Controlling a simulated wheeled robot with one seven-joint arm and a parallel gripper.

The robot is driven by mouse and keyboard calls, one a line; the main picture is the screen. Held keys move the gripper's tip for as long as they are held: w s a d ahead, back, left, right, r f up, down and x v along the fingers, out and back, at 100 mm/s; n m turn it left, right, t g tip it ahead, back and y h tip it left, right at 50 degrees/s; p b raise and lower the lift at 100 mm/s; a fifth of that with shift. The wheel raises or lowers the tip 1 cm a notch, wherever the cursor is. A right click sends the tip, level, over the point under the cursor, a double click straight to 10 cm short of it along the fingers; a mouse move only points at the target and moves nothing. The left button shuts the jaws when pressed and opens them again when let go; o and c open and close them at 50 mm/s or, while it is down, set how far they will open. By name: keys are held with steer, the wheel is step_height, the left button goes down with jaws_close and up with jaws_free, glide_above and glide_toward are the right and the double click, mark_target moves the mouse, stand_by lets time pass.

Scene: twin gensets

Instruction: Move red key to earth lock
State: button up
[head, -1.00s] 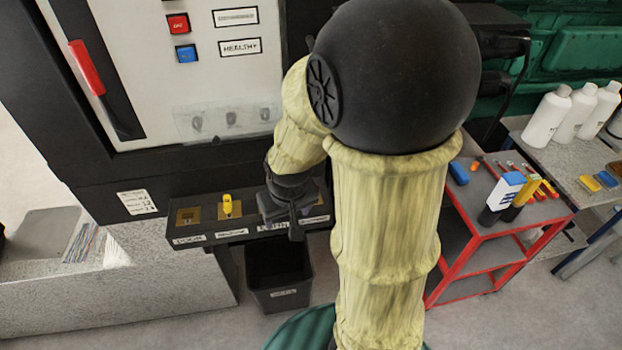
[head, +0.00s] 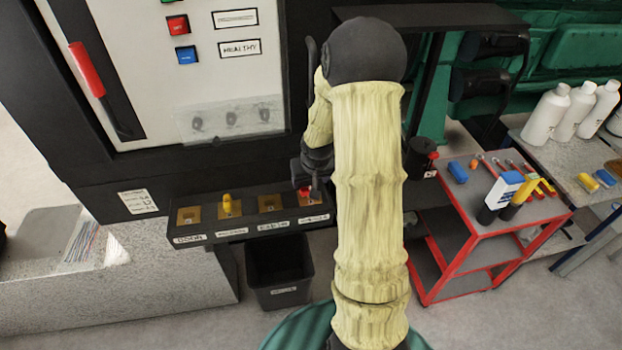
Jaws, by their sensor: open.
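A dark shelf (head: 250,233) below the cabinet carries a row of brass lock plates with white labels. The red key (head: 304,191) stands at the rightmost plate (head: 315,201). My gripper (head: 312,190) is open right at the red key; I cannot tell whether the fingers are around it or beside it. The third plate from the left (head: 270,204) is empty; its blurred label seems to read EARTH. A yellow key (head: 227,202) stands in the second plate. The leftmost plate (head: 189,215) is empty.
A black bin (head: 279,275) stands under the shelf. A red-framed cart (head: 470,240) with tools and bottles is at the right. The cabinet face (head: 180,80) has a red lever handle (head: 86,68). White bottles (head: 548,112) stand on a far-right bench.

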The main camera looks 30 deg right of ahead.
mark_target(309, 187)
steer(key=shift+b+x, duration=1.75)
steer(key=shift+x, duration=0.95)
steer(key=shift+c, duration=0.2)
steer(key=c, duration=0.9)
steer(key=shift+r+p, duration=2.15)
steer(key=shift+r, duration=0.45)
steer(key=shift+a, duration=0.2)
steer(key=shift+w+a+f+b, duration=0.1)
steer(key=shift+w+a+b, duration=0.1)
steer(key=shift+a+b, duration=0.35)
steer(key=shift+w+a+b, duration=0.2)
steer(key=shift+a, duration=0.55)
steer(key=shift+w+a+b, duration=0.4)
steer(key=shift+a+b, duration=0.15)
steer(key=shift+a, duration=0.9)
steer(key=shift+w+a+b, duration=0.45)
steer(key=shift+a+b, duration=0.1)
steer(key=shift+a, duration=0.9)
steer(key=shift+w+a+b, duration=0.4)
steer(key=shift+a+b, duration=0.15)
steer(key=shift+a, duration=0.9)
